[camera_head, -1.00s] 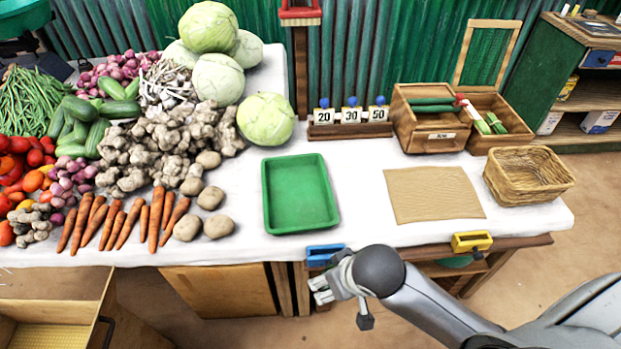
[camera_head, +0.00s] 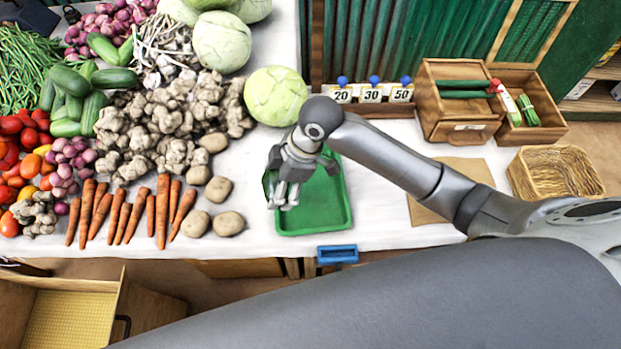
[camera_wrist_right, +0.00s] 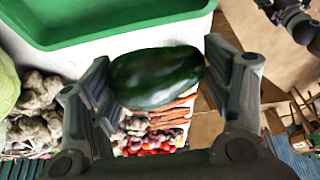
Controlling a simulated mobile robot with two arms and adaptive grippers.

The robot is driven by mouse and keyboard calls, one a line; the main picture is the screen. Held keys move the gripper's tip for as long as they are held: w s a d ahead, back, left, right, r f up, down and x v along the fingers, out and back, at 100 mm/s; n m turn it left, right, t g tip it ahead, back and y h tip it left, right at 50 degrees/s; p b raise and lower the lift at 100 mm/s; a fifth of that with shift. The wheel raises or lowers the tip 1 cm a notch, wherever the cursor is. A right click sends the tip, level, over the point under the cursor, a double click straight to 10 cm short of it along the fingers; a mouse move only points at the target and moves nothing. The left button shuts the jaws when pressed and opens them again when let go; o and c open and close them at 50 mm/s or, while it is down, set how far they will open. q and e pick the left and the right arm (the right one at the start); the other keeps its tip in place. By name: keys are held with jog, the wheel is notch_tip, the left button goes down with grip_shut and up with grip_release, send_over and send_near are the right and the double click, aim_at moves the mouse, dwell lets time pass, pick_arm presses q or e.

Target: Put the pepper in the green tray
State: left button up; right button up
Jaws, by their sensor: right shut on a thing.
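My right gripper (camera_head: 284,200) is above the left part of the green tray (camera_head: 318,224) in the head view. In the right wrist view its two fingers are shut on a glossy dark green pepper (camera_wrist_right: 157,77), which lies crosswise between them. The pepper is hidden or not discernible behind the fingers in the head view. The tray also shows at the top of the right wrist view (camera_wrist_right: 110,32), with the pepper just short of its rim in that picture. The visible tray floor looks empty.
Potatoes (camera_head: 229,223) and carrots (camera_head: 162,205) lie left of the tray, and a cabbage (camera_head: 275,96) stands behind it. A brown mat (camera_head: 425,212), a wicker basket (camera_head: 553,172) and wooden boxes (camera_head: 455,125) are to the right. A blue box (camera_head: 337,254) hangs at the table's front edge.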

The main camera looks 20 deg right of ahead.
jog(key=w+d+f, duration=0.2)
jog(key=d, duration=0.2)
send_over(307, 190)
jog(key=f, duration=0.3)
jog(key=f+p, duration=0.1)
jog(key=shift+s+d+f, duration=0.25)
jog(key=shift+s+f, duration=0.05)
jog(key=shift+f, duration=0.1)
jog(key=shift+d+f, duration=0.15)
jog(key=f, duration=0.3)
jog(key=shift+w+d+p, duration=0.15)
jog(key=shift+d+p, duration=0.15)
jog(key=shift+p, duration=0.05)
jog(key=shift+f, duration=0.45)
pick_arm(q)
jog(key=shift+w+d+r, duration=0.15)
jog(key=shift+w+r, duration=0.05)
jog(key=shift+r, duration=0.35)
jog(key=shift+w+d+r, duration=0.1)
jog(key=shift+w+r, duration=0.05)
jog(key=shift+r, duration=0.35)
pick_arm(e)
jog(key=o, duration=1)
jog(key=shift+f, duration=0.1)
